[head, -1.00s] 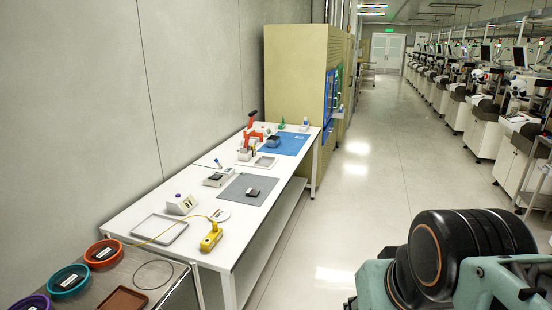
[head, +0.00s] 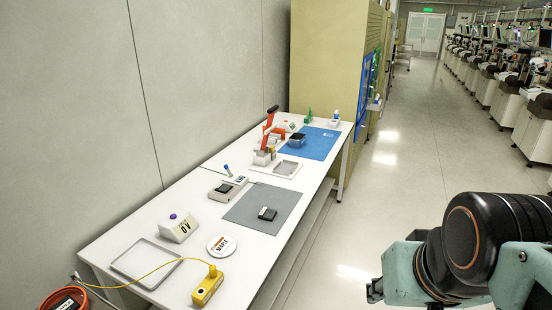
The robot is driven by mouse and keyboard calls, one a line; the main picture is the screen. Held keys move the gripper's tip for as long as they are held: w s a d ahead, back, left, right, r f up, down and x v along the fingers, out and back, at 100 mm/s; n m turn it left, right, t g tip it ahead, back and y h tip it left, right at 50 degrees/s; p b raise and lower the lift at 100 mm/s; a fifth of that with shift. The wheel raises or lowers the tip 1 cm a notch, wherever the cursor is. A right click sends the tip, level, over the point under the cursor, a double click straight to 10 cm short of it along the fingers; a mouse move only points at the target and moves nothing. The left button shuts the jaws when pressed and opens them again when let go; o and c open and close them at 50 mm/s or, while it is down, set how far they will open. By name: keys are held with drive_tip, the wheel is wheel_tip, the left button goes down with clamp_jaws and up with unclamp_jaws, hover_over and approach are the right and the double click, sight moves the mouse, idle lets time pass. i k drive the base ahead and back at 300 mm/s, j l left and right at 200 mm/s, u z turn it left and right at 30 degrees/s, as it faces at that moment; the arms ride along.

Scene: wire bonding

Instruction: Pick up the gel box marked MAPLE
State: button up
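A small dark box with a pale edge (head: 267,213) lies on the grey mat (head: 247,216) in the middle of the white table. Another dark box (head: 296,140) sits on the blue mat (head: 322,147) at the far end. A third dark-topped item (head: 223,188) is at a pale device left of the grey mat. I cannot read the name MAPLE on any of them from here. My arm shows at the lower right, over the floor and apart from the table. My gripper cannot be made out in view.
The white table (head: 205,212) runs along the wall. On it are a shallow tray (head: 144,262), a yellow device with a cable (head: 207,287), a round white disc (head: 222,246), a meter (head: 177,227) and a red-handled tool (head: 268,130). The aisle floor (head: 395,180) is clear.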

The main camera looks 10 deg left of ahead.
sight(223, 187)
drive_tip(key=i+l+u, duration=0.1)
drive_tip(key=i, duration=1.1)
drive_tip(key=i+l+u, duration=0.1)
drive_tip(key=i+u, duration=0.25)
drive_tip(key=i+l+u, duration=0.25)
drive_tip(key=i+u, duration=0.15)
drive_tip(key=i, duration=0.15)
